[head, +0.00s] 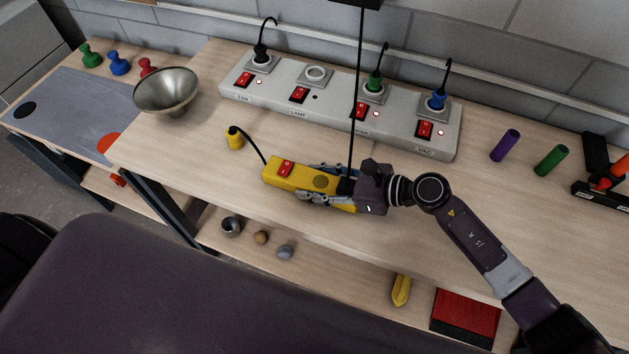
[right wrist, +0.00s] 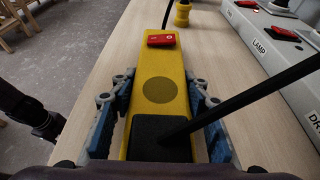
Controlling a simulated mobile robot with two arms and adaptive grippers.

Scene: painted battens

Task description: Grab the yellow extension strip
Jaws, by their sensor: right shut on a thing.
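The yellow extension strip (head: 285,175) lies lengthwise on the workbench, with a red switch on top and a black cord running to a yellow plug (head: 235,138). My right gripper (head: 325,183) is shut on the strip, one finger along each long side. In the right wrist view the strip (right wrist: 163,70) runs away between the two fingers (right wrist: 160,120), with a dark round spot and a black block on it. My left gripper is not in view.
A grey socket panel (head: 335,115) with several red switches and plugs stands behind the strip. A metal bowl (head: 166,88) is at left. A black cord (head: 357,80) hangs down to the strip's right end.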

